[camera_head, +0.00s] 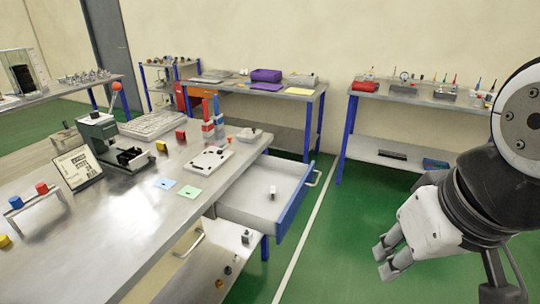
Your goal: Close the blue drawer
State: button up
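The blue drawer (263,193) stands open, pulled out to the right from under the metal workbench. It has a blue front panel (292,205) with a grey handle (314,178) on its outer face. A small white object (272,190) is inside it. My gripper (385,262) is at the lower right, apart from the drawer and to the right of its front. Its two grey fingers point left and down, with a small gap between them, and nothing shows between them.
The metal workbench (125,225) fills the left, with a press, blocks and plates on top. Green floor lies clear between the drawer and my gripper, crossed by a white line. Two more benches stand along the back wall, one with a red box (365,86).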

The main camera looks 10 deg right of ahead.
jog(key=w+a+f+m+g+y+b, duration=0.1)
jog(key=w+f+m, duration=0.1)
jog(key=w, duration=0.1)
jog(key=w+a+f+m+g+y+b, duration=0.1)
jog(key=w+f+b, duration=0.1)
jog(key=w+f, duration=0.1)
jog(key=w+a+f+m+g+y+b, duration=0.1)
jog(key=w+f+m+g+y+b, duration=0.1)
jog(key=w, duration=0.1)
jog(key=shift+w+a+f+m, duration=0.1)
jog(key=shift+w+f+m, duration=0.1)
jog(key=shift+f+m, duration=0.15)
grip_shut()
jog(key=m+t+y+b, duration=0.9)
jog(key=m+y+b, duration=0.25)
jog(key=m, duration=0.65)
send_near(294, 209)
jog(key=b+x, duration=0.1)
jog(key=x, duration=0.6)
jog(key=shift+s, duration=0.1)
jog(key=shift+a, duration=0.1)
jog(key=b+x, duration=0.2)
jog(key=x, duration=2.1)
jog(key=shift+a+b, duration=0.2)
jog(key=shift+b, duration=0.1)
jog(key=shift+w+a+r, duration=0.15)
jog(key=shift+w+a, duration=0.1)
jog(key=shift+a, duration=0.15)
